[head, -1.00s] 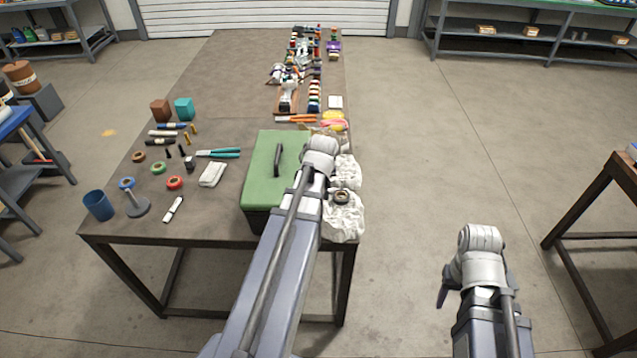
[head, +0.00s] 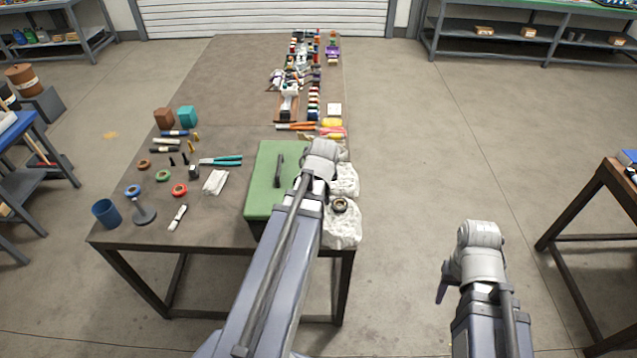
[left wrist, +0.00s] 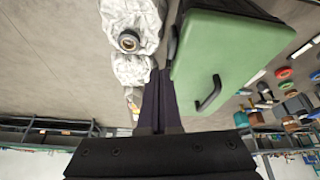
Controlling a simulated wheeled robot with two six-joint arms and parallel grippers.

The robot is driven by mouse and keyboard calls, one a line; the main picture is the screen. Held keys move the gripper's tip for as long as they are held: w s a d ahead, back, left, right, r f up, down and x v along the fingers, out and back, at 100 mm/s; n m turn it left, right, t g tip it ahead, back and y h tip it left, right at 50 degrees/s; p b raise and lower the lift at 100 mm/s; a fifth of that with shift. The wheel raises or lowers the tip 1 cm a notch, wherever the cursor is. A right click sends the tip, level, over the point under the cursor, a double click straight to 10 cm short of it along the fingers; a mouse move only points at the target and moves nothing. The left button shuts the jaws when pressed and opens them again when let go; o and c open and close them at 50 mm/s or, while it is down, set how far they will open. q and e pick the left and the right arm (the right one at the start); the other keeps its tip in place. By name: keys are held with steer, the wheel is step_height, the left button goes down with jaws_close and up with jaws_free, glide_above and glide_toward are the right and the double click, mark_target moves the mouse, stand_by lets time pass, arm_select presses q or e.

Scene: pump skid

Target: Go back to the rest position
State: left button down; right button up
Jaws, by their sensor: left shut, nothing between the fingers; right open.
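My left arm (head: 275,265) reaches forward over the near right corner of the long table (head: 205,85). Its gripper is hidden in the head view; in the left wrist view the left gripper (left wrist: 160,90) is shut and empty, beside the green-lidded box (left wrist: 235,60). The box (head: 264,195) also shows in the head view, partly behind the arm. My right arm is over the open floor right of the table. Only a dark finger of the right gripper (head: 442,288) shows; it is open, with nothing seen in it.
Crumpled white cloths (head: 342,228), with a dark ring (head: 339,205) on one, lie right of the box. A blue cup (head: 106,212), a small grey stand (head: 143,213) and pliers (head: 222,161) lie left of it. A second table (head: 590,205) stands at right. Floor between is clear.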

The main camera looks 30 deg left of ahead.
arm_select(q)
steer(key=shift+s+r, duration=0.1)
steer(key=shift+r, duration=0.05)
stand_by(0.4)
steer(key=s+d+f+m+g+b, duration=0.1)
steer(key=s+d+f+m+b, duration=0.1)
steer(key=d, duration=0.8)
steer(key=s+d+f+m+g+h+b, duration=0.1)
steer(key=s+d+m, duration=0.4)
steer(key=d, duration=0.5)
steer(key=s+d+f+m+g+b, duration=0.2)
steer(key=s+d+f+m+b, duration=0.1)
steer(key=d, duration=0.8)
step_height(320, 180, down, 2)
steer(key=shift+s+f+m+h+b, duration=0.15)
steer(key=shift+s+m+h+b, duration=0.25)
steer(key=shift+s+m, duration=0.6)
